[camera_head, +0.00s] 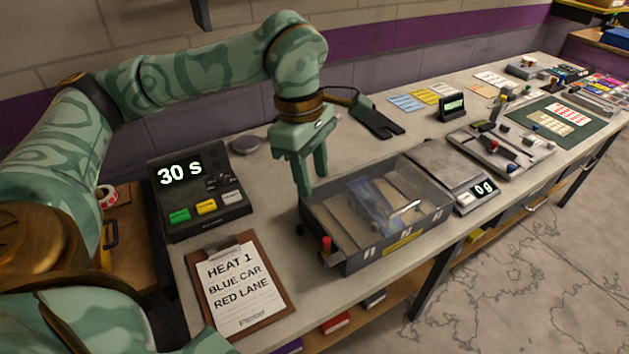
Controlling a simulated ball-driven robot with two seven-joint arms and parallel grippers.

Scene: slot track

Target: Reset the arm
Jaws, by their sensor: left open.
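My left arm comes in from the left, arches over the bench and points its gripper down. My right gripper is not in view.
A timer (200,190) reading "30 s" and a clipboard (240,287) reading "HEAT 1 BLUE CAR RED LANE" lie left on the bench. A scale (484,187) reads "0 g" right of the box. A slotted board (500,150) and green mat (560,125) lie farther right.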

